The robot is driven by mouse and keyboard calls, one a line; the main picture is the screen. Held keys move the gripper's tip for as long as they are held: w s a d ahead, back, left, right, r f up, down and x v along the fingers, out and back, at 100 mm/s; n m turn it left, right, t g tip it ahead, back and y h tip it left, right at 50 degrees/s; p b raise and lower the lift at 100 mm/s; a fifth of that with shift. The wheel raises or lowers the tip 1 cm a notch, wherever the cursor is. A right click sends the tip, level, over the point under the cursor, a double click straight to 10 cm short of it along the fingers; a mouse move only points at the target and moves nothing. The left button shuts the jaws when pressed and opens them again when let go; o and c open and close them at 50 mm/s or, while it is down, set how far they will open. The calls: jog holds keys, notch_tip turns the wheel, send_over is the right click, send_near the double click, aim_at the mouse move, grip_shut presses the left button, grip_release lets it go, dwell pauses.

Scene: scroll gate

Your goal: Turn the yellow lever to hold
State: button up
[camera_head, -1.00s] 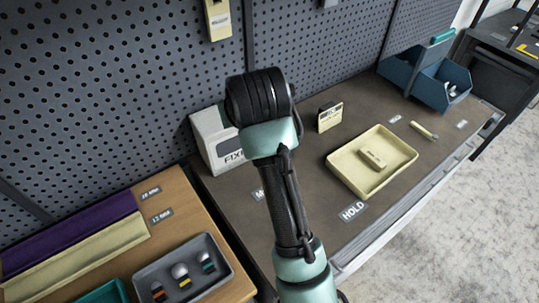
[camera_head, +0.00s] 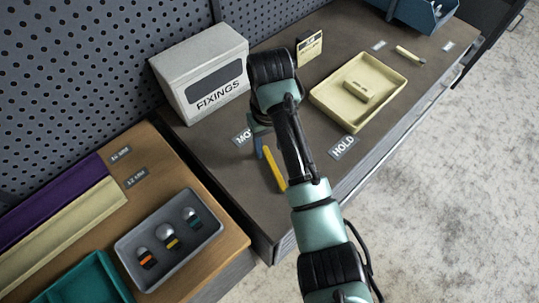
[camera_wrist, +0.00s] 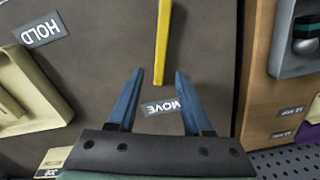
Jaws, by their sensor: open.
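The yellow lever (camera_head: 273,170) lies along the dark bench top, partly hidden by my arm in the head view. In the wrist view the lever (camera_wrist: 162,45) runs down from the top edge, its free end towards the MOVE label (camera_wrist: 162,107). My gripper (camera_wrist: 158,74) is open, with its blue fingers on either side of the line of the lever's end. Nothing is held between them. The HOLD label (camera_head: 344,147) is on the bench to the right of my arm, and at upper left in the wrist view (camera_wrist: 40,32).
A white FIXINGS box (camera_head: 205,75) stands behind and left of my gripper. A cream tray (camera_head: 325,100) holding a small block lies beyond the HOLD label. A grey tray (camera_head: 130,250) with several knobs sits on the wooden bench at left.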

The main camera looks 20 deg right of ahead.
aim_at(270, 158)
jog(key=shift+f, duration=2.05)
jog(key=shift+c, duration=0.3)
grip_shut()
jog(key=shift+r, duration=0.1)
